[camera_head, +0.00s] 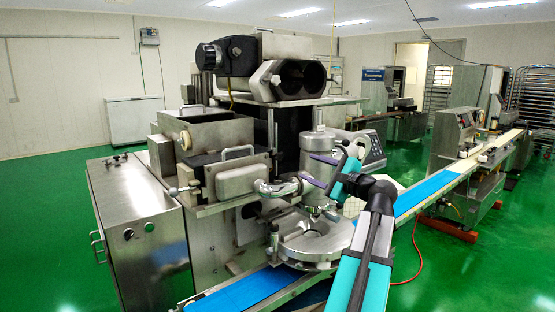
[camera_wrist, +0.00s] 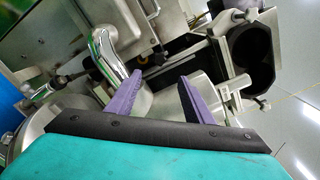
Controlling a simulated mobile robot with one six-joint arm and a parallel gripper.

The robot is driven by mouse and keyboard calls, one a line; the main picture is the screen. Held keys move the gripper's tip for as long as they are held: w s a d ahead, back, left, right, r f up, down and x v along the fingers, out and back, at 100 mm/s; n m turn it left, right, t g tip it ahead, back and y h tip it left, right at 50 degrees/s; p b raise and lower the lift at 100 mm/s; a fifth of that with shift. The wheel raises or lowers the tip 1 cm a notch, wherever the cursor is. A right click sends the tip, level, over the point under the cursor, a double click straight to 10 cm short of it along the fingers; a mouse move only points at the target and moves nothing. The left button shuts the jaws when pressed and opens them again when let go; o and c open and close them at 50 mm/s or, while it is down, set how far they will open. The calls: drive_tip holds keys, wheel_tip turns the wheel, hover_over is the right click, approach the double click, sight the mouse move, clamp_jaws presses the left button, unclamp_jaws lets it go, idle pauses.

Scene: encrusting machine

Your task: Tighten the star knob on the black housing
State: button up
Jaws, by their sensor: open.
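The black star knob (camera_head: 208,56) sticks out from the left side of the black housing (camera_head: 238,55), high on the machine in the head view. I cannot tell from here how tight it is. My gripper (camera_head: 316,171) is well below and to the right of the knob, in front of the steel cylinder. Its two purple fingers are apart with nothing held between them. In the wrist view my gripper (camera_wrist: 160,82) is open in front of a shiny curved pipe (camera_wrist: 112,58).
Twin dark barrel openings (camera_head: 297,78) sit right of the housing. A steel hopper box (camera_head: 203,135) and a handled cover (camera_head: 238,178) stand below it. A round steel disc (camera_head: 313,243) and a blue conveyor belt (camera_head: 420,196) lie lower. Open air surrounds the knob's left side.

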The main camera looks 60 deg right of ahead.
sight(280, 157)
drive_tip(key=shift+w, duration=0.2)
drive_tip(key=p+x, duration=0.2)
drive_tip(key=x, duration=1.1)
drive_tip(key=shift+w+d+p, duration=0.1)
drive_tip(key=shift+w+p, duration=0.2)
drive_tip(key=c, duration=1)
